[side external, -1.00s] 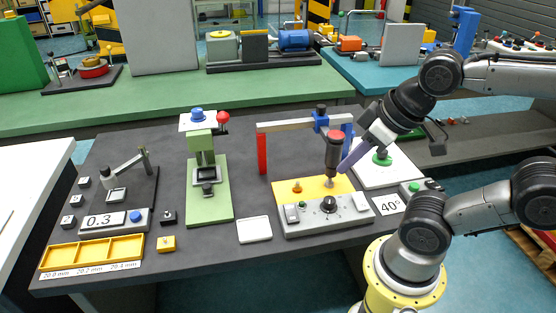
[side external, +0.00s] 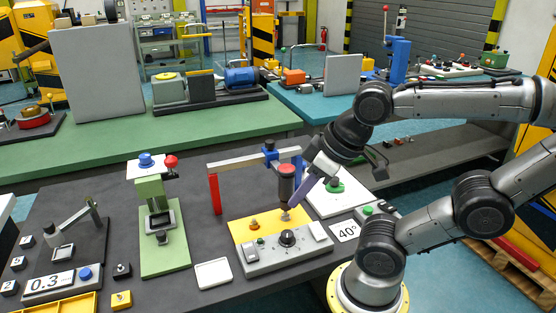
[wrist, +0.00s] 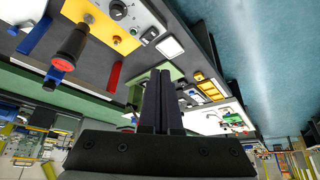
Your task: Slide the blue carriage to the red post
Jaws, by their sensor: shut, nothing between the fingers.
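The blue carriage (side external: 269,151) sits on the grey crossbeam (side external: 232,162), right of the beam's middle and closer to the blue post (side external: 297,163) than to the red post (side external: 214,194) at the left end. In the wrist view, the red post (wrist: 114,76) shows left of my fingers, and the carriage (wrist: 52,79) shows small at the far left. My gripper (side external: 297,203) is shut and empty, pointing down to the left. In the side view it is in front of and right of the carriage, next to the red-topped black handle. I cannot tell whether it touches the handle.
The red-topped handle (side external: 287,171) stands upright in front of the beam, above a yellow plate and the grey control box (side external: 287,250). A green press (side external: 160,220) stands left of the red post. A white board with a green button (side external: 334,187) lies to the right.

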